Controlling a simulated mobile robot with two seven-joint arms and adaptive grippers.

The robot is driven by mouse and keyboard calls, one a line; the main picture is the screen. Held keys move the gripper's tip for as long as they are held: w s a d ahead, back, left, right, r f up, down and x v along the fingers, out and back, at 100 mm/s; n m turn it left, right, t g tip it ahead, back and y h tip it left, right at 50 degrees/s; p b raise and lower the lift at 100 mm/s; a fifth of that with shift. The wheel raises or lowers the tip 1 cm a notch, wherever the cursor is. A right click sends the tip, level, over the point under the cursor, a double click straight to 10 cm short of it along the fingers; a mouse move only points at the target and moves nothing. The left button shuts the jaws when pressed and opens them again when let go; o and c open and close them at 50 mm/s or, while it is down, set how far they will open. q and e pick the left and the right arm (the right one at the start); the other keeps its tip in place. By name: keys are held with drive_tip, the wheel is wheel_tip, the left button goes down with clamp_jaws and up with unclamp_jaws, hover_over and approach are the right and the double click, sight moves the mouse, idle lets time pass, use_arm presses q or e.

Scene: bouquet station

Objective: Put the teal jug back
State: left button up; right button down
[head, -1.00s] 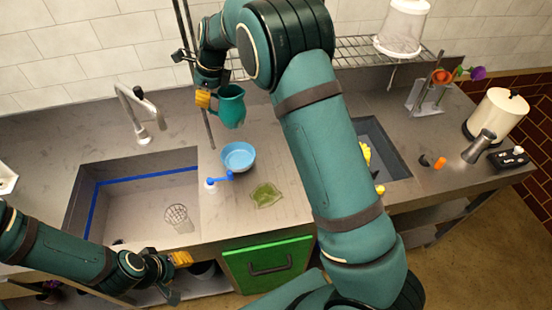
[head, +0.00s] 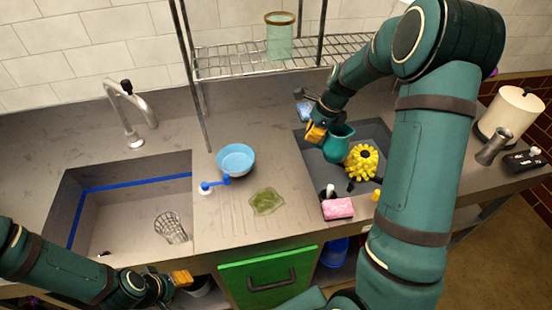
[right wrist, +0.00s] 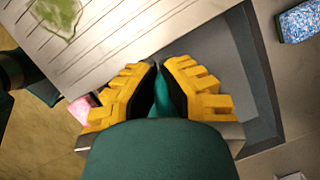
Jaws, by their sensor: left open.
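The teal jug (head: 338,143) hangs tilted over the right basin, just left of a yellow knobbly object. My right gripper (head: 316,133) is shut on the jug's left side, where its handle is. In the right wrist view my right gripper's yellow fingers (right wrist: 160,85) are close together, with teal between them; the exact grip is hidden. I cannot tell whether the jug touches the yellow object. My left gripper (head: 182,278) is open and empty at the front edge of the left sink.
The right basin (head: 304,143) holds the yellow object (head: 361,163); a pink sponge (head: 338,208) lies at its front. A wire shelf (head: 235,65) carries a glass jar (head: 279,38). A clear tumbler (head: 171,227) is in the left sink.

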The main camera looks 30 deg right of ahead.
drive_tip(key=shift+w+a+f, duration=0.65)
drive_tip(key=shift+w+a, duration=1.25)
drive_tip(key=shift+a, duration=0.3)
drive_tip(key=shift+w+a+f, duration=0.6)
drive_tip(key=shift+w+a, duration=1.25)
drive_tip(key=shift+a, duration=0.4)
drive_tip(key=shift+w+a+f, duration=0.65)
drive_tip(key=shift+w+a, duration=1.25)
drive_tip(key=shift+a, duration=0.3)
drive_tip(key=shift+r, duration=0.1)
drive_tip(key=c, duration=1.6)
unclamp_jaws()
drive_tip(key=shift+f, duration=0.2)
drive_tip(key=o, duration=0.5)
drive_tip(key=shift+c, duration=0.2)
drive_tip(key=shift+r, duration=0.1)
